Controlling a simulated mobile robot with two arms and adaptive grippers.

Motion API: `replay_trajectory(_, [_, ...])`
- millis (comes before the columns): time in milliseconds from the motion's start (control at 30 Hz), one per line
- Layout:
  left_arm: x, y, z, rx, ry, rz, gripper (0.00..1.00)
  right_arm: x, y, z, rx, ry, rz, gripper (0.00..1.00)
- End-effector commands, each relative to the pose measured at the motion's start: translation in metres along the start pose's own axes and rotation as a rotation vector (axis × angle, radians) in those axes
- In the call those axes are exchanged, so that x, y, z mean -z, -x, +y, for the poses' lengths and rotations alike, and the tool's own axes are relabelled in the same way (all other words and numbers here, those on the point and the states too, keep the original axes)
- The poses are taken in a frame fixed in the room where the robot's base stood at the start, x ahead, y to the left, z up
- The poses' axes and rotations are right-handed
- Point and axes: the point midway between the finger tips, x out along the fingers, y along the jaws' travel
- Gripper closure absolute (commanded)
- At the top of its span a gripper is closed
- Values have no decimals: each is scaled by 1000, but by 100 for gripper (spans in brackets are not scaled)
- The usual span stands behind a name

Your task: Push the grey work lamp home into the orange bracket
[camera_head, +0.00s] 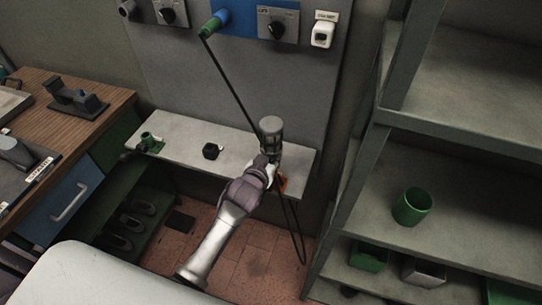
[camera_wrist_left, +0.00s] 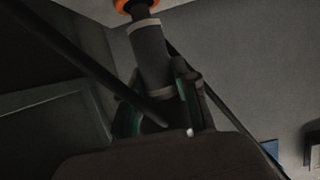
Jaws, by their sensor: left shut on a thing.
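The grey work lamp (camera_head: 271,127) stands about upright above the right part of the wall shelf, its caged head up. My left gripper (camera_head: 266,163) is shut around its lower part. In the left wrist view the lamp's grey body (camera_wrist_left: 150,50) lies between my fingers (camera_wrist_left: 160,98). The orange bracket (camera_head: 282,184) shows only as a small patch beside my gripper; the rest is hidden. An orange ring (camera_wrist_left: 135,5) is cut by the top edge of the wrist view, at the lamp's narrow end. I cannot tell how deep the lamp sits. My right gripper is not in view.
A black cord (camera_head: 231,80) runs from the green-and-blue wall plug (camera_head: 214,24) to the lamp area and hangs below. The shelf (camera_head: 183,143) holds a small black block (camera_head: 211,151) and a green fitting (camera_head: 150,143). A metal rack (camera_head: 345,215) stands close on the right.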

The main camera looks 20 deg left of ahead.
Motion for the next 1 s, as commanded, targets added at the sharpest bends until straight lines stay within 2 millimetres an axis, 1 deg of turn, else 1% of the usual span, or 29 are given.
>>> replay_trajectory(767, [-13,-6,0,0,0,3,100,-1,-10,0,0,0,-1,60])
replay_trajectory(800, [-12,-6,0,0,0,3,67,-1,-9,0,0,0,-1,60])
replay_trajectory(867, [-12,-6,0,0,0,3,57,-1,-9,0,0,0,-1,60])
replay_trajectory(900, [-12,-6,0,0,0,2,51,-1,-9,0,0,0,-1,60])
replay_trajectory(967, [-12,-6,0,0,0,2,41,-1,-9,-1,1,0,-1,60])
replay_trajectory(1000, [-12,-6,0,0,0,2,41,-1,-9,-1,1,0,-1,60])
